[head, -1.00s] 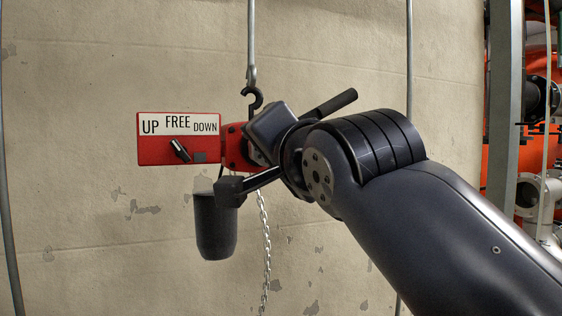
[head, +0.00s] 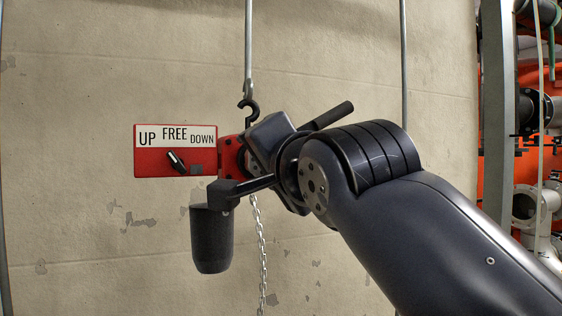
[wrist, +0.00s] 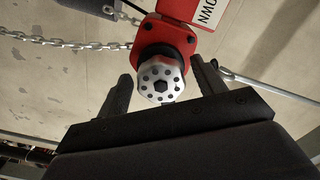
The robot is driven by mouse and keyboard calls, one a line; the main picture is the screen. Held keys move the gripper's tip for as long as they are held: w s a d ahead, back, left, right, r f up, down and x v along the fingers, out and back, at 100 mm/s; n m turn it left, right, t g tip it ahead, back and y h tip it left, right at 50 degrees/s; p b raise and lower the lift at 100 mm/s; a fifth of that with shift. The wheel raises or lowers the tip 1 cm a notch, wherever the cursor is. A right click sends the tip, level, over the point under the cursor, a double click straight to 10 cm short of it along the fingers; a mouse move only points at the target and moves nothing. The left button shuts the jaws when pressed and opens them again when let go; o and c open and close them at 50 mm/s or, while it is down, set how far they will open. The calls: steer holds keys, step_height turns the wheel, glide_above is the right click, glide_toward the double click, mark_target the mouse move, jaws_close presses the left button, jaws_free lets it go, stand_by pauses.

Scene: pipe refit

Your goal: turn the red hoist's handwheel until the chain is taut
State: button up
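The red hoist (head: 150,163) hangs from a black hook (head: 248,107) against the wall. Its panel reads UP, FREE and DOWN; a small black lever (head: 176,161) below the words tilts up and left. In the wrist view the silver handwheel (wrist: 160,80), with a ring of dark holes, faces my gripper (wrist: 162,84). My gripper is open, one finger on either side of the wheel, with visible gaps. In the head view my gripper (head: 262,142) hides the wheel. A chain (head: 261,245) hangs below the hoist; its lower end is out of view.
A metal rod (head: 249,50) runs up from the hook. A grey post (head: 495,110) and pipes stand at the right. The wall left of the hoist is clear.

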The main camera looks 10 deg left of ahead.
steer(key=shift+o, duration=0.2)
steer(key=b+v, duration=0.2)
steer(key=v, duration=0.9)
steer(key=shift+w+a, duration=0.1)
steer(key=shift+a, duration=0.05)
steer(key=p+x, duration=0.2)
steer(key=x, duration=0.8)
steer(key=shift+w+a, duration=0.15)
steer(key=shift+w, duration=0.2)
steer(key=shift+s, duration=0.1)
